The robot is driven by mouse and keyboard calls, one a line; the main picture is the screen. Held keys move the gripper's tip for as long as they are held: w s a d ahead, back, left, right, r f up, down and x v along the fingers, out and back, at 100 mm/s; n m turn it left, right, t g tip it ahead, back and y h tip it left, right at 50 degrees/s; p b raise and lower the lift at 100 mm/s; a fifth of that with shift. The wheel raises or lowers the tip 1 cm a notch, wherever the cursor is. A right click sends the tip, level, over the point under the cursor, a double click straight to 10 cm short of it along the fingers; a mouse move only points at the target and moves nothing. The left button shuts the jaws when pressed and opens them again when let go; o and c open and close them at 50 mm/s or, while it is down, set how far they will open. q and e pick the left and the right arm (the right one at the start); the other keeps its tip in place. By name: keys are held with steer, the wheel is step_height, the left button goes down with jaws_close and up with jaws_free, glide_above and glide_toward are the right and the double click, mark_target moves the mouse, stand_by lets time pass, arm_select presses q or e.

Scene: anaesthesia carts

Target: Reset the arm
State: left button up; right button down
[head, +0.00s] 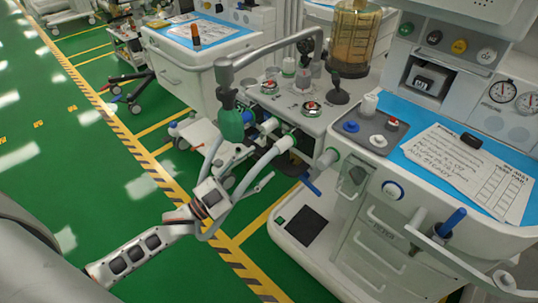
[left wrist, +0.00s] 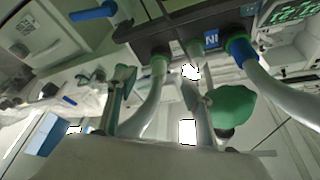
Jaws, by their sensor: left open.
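My left arm comes in from the lower left in the head view. Its gripper (head: 243,166) is open in front of the anaesthesia cart (head: 385,235), close to the hoses and a green breathing bag (head: 230,124). Nothing is seen held between its fingers. In the left wrist view, the fingers (left wrist: 158,98) stand apart, with the green bag (left wrist: 233,105) beside the right one. Whether the fingers touch the bag or hoses cannot be told. My right gripper is in neither view.
Pale hoses run from ports on the cart's front. A blue-topped work surface (head: 490,222) holds a paper form (head: 468,170). A second cart (head: 196,65) stands behind. Green floor (head: 75,165) with yellow-black striping lies clear on the left.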

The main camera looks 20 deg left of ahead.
arm_select(q)
steer(key=shift+s+a+f, duration=0.15)
steer(key=shift+s+a, duration=0.1)
steer(key=shift+s, duration=0.15)
steer(key=s+d+f+n+g+y+p, duration=0.3)
steer(key=s+f+n+g+y+p, duration=0.1)
steer(key=s, duration=0.8)
steer(key=s+d+f+n+g+y+p, duration=0.2)
steer(key=s+f+n+g+y+p, duration=0.2)
steer(key=s+f, duration=0.4)
steer(key=s+n+y+p, duration=0.1)
steer(key=s+p, duration=0.1)
steer(key=s, duration=0.1)
steer(key=shift+s+d+p, duration=0.4)
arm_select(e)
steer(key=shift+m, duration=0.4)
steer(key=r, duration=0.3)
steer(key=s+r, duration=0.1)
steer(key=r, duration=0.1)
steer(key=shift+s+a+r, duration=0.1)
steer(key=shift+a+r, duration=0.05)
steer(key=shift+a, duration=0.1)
